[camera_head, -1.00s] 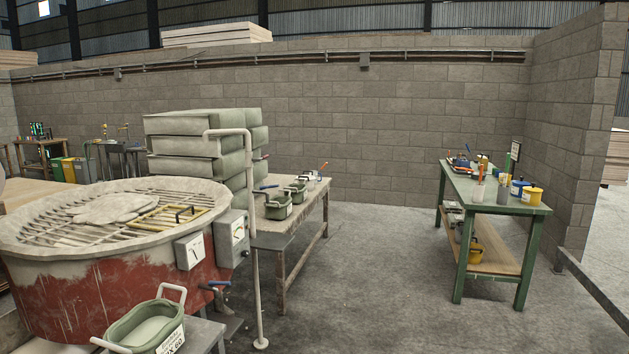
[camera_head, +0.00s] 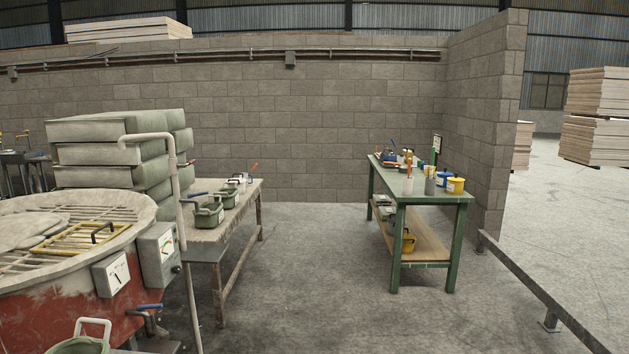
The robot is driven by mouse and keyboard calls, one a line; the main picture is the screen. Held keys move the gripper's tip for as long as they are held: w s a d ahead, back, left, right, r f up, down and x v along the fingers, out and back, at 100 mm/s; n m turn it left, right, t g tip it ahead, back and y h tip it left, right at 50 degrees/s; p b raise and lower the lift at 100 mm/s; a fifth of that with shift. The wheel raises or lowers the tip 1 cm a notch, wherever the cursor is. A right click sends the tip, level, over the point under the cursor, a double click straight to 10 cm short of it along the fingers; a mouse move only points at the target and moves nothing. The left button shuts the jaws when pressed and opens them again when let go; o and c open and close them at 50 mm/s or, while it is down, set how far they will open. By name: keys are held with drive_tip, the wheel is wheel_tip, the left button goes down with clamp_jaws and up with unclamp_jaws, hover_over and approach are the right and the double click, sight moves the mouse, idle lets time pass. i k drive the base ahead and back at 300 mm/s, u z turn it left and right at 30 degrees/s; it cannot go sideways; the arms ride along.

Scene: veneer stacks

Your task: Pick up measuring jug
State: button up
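I cannot pick out the measuring jug for certain at this size. Small pale vessels (camera_head: 240,178) stand at the far end of the wooden table (camera_head: 247,200), behind two green tubs (camera_head: 209,215). A pale cup-like container (camera_head: 408,187) stands on the near part of the green workbench (camera_head: 430,195), beside a yellow tub (camera_head: 455,186) and a blue-and-white can (camera_head: 444,180). One of these may be the jug. My gripper is not in view.
A red round vat (camera_head: 70,310) with a grate fills the lower left. A pale pipe post (camera_head: 187,280) stands beside it. Open concrete floor (camera_head: 310,270) lies between the two tables. A low metal rail (camera_head: 550,300) runs along the right.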

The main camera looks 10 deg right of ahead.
sight(246, 176)
drive_tip(key=z, duration=0.15)
drive_tip(key=i, duration=9.85)
drive_tip(key=u, duration=4.5)
drive_tip(key=i, duration=0.6)
drive_tip(key=u, duration=0.3)
